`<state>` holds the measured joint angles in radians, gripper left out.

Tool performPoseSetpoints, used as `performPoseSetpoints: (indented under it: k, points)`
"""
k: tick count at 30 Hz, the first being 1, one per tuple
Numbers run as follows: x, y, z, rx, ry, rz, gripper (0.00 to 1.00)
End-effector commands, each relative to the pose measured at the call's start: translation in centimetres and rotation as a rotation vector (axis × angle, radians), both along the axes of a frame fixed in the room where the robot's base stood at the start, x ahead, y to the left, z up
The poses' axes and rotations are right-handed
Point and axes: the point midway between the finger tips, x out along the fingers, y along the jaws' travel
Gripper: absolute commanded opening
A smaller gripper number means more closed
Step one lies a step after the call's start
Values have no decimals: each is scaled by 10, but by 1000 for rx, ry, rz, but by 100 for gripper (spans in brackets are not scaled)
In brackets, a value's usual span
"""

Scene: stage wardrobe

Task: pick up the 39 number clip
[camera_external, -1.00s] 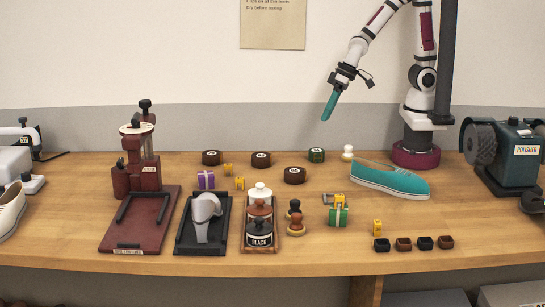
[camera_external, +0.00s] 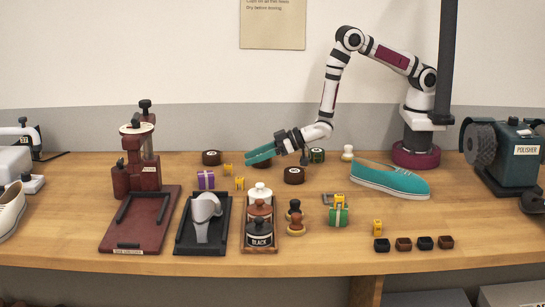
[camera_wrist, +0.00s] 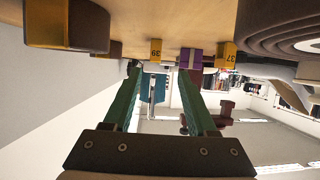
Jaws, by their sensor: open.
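The 39 number clip (camera_external: 227,170) is a small yellow block on the table, left of and below my gripper in the outside view. It shows with its number upside down in the wrist view (camera_wrist: 155,50), roughly between the finger lines. A second yellow clip (camera_external: 239,183), marked 37 in the wrist view (camera_wrist: 228,57), stands nearer the table front. My gripper (camera_external: 257,156) is open and empty. Its green fingers (camera_wrist: 158,74) point left, low over the back of the table, apart from both clips.
A purple box (camera_external: 206,180) stands close to the clips. Dark round tins (camera_external: 212,157) (camera_external: 294,175) stand near my gripper; another is partly hidden behind the fingers. A grey form on a black tray (camera_external: 202,222) and bottles on a wooden tray (camera_external: 260,218) stand in front.

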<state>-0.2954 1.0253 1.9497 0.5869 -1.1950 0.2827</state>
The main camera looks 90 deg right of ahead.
Motion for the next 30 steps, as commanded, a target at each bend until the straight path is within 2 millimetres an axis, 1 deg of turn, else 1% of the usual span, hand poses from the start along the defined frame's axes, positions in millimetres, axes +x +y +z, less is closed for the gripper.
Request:
performPoseSetpoints:
  k: [4, 8, 10, 13, 18, 20, 21, 23, 27, 28, 30]
  points:
    - [15, -2, -5, 1, 0, -1, 57]
    - [41, -7, -12, 0, 0, -2, 57]
    - [51, -5, -17, -1, 0, 0, 57]
    - [58, -5, -19, 0, 1, 1, 57]
    - [58, -4, -19, 0, 1, 1, 57]
    - [57, -4, -19, 0, 1, 1, 47]
    - [57, -4, -19, 0, 1, 1, 40]
    - [57, -4, -19, 0, 1, 1, 29]
    - [57, -4, -19, 0, 1, 1, 4]
    - [57, -4, -19, 0, 1, 1, 0]
    - [57, -4, -19, 0, 1, 1, 0]
